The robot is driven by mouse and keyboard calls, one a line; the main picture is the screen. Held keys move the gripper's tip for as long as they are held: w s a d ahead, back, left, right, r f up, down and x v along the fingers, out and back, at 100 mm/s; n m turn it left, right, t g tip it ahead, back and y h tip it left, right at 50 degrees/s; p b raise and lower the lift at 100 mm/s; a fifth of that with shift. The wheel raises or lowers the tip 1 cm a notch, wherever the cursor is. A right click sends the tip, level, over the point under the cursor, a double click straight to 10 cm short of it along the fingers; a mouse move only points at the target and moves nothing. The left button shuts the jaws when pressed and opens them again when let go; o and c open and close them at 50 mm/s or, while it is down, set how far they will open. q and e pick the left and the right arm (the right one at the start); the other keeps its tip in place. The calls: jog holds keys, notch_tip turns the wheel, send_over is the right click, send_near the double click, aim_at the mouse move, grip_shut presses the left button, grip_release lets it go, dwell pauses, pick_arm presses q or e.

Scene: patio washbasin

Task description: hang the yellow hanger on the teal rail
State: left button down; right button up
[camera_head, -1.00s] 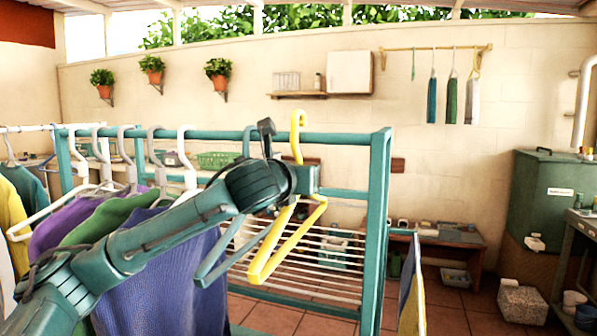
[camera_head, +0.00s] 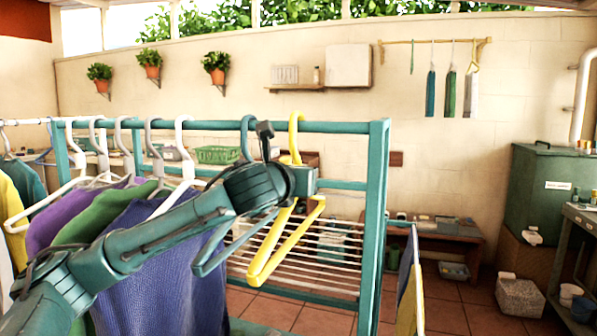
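The yellow hanger (camera_head: 287,248) is upright, with its hook at the teal rail (camera_head: 340,127). The top of the hook shows just above the rail; whether it bears on the rail I cannot tell. My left gripper (camera_head: 303,180) is at the hanger's neck, below the rail, and covers part of it. Its fingers are hardly visible, but it appears shut on the yellow hanger. My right gripper is not in view.
A teal hanger (camera_head: 248,124) hangs on the rail just left of the yellow one. White hangers (camera_head: 183,140) with purple, green and blue clothes (camera_head: 180,265) crowd the left. The teal rack post (camera_head: 375,220) stands right. The rail between hook and post is clear.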

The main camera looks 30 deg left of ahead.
pick_arm(q)
jog(key=shift+f, duration=0.15)
jog(key=c, duration=1.6)
grip_release()
jog(key=shift+c, duration=0.2)
jog(key=o, duration=0.3)
jog(key=v, duration=0.4)
jog(key=p+v, duration=0.1)
jog(key=v, duration=0.3)
jog(key=f+p+v, duration=0.1)
jog(key=v, duration=0.3)
jog(key=shift+s+f, duration=0.1)
